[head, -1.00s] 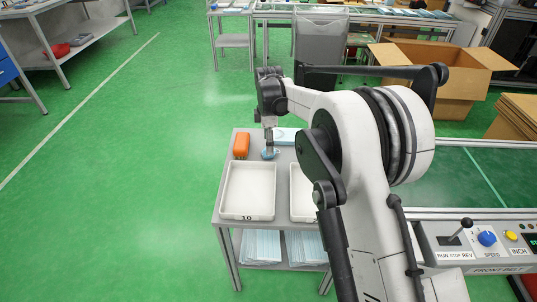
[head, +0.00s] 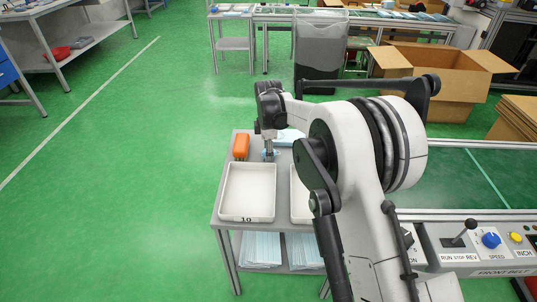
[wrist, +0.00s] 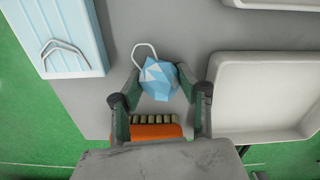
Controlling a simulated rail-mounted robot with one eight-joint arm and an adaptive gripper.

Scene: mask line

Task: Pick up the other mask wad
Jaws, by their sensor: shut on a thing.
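The light-blue crumpled mask wad (wrist: 158,80) lies between my gripper's fingers (wrist: 160,92) in the wrist view, with a white ear loop sticking out past its far left side. My gripper is shut on the wad, at or just above the grey cart top (wrist: 190,30). In the head view my gripper (head: 269,154) points down at the cart behind the white trays, and only a bit of blue wad (head: 275,153) shows around the fingertips.
An orange block (head: 241,146) stands left of my gripper, close to it. A blue mask stack (head: 290,135) lies behind on the right. White tray 10 (head: 248,217) and a second white tray (head: 297,205) are in front. Mask bundles lie on the lower shelf.

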